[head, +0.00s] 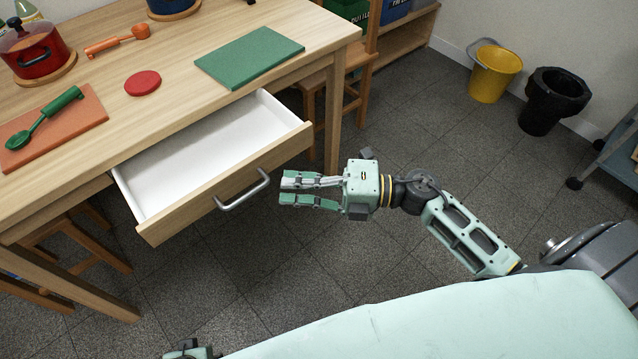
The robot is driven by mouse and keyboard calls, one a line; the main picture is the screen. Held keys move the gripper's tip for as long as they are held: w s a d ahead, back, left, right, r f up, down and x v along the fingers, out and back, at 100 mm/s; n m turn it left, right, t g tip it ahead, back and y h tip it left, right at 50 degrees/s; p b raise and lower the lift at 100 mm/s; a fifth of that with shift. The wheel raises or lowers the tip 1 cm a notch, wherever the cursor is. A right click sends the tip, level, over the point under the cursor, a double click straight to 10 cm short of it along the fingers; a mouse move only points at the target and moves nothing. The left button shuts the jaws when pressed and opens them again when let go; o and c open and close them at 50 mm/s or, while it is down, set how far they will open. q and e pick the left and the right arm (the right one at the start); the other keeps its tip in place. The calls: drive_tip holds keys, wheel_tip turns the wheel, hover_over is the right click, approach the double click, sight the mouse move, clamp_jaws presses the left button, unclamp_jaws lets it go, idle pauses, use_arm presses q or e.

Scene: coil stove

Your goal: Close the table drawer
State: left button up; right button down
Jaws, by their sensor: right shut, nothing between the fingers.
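The table drawer (289,133) is pulled out from the front of the wooden table (190,84). Its white inside is empty, and its wooden front has a grey bar handle (243,190). My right gripper (286,190) is shut and empty. In the picture its fingertips are just right of the handle and point left towards it. A small gap shows between them and the handle; the depth between them is hard to judge. Only a small mint and black piece of my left gripper (188,350) shows at the bottom edge, with its fingers hidden.
On the table are a green board (249,56), a red disc (142,83), a red pot (37,54) and a green spoon (45,117) on an orange board. Wooden stools are under the table. A yellow bucket (494,73) and a black bin (551,98) stand back right.

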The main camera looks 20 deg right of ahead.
use_arm(q)
drive_tip(key=shift+w+r, duration=0.2)
drive_tip(key=shift+r, duration=0.35)
use_arm(e)
drive_tip(key=w+a, duration=0.2)
drive_tip(key=w, duration=0.1)
drive_tip(key=w+a, duration=0.1)
drive_tip(key=shift+w, duration=0.4)
use_arm(q)
drive_tip(key=shift+s, duration=0.15)
